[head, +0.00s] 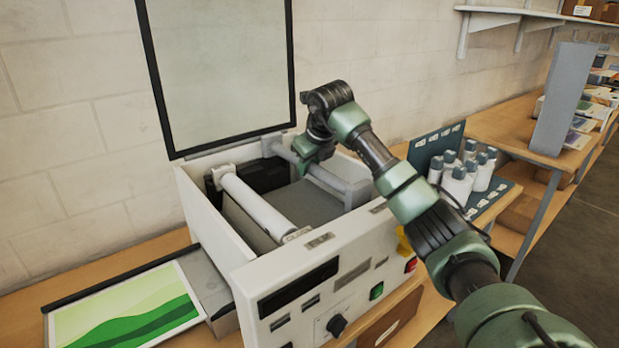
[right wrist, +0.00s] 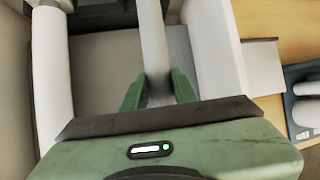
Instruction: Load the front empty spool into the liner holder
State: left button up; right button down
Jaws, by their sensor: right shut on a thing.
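A slim grey tube, which looks like the empty spool (head: 328,179), lies across the open top of the laminator (head: 290,262). My right gripper (head: 307,166) reaches down from above and is shut on it near its middle. In the right wrist view the spool (right wrist: 153,40) runs between the two green fingers of my right gripper (right wrist: 158,88). A thicker white roll (head: 258,207) lies to its left, roughly parallel. A grey bracket (head: 357,193) stands at the spool's near end; whether the spool is seated there I cannot tell. My left gripper is not in view.
The laminator's framed clear lid (head: 218,75) stands raised at the back. A green printed sheet (head: 128,312) lies at the left. Several bottles (head: 459,182) stand on a dark tray at the right. Front controls include a black knob (head: 337,325).

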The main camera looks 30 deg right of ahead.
jog(key=shift+f, duration=0.35)
notch_tip(320, 180, down, 4)
jog(key=shift+r+p, duration=0.1)
jog(key=shift+p, duration=0.3)
jog(key=shift+f, duration=0.4)
jog(key=c, duration=1.1)
grip_release()
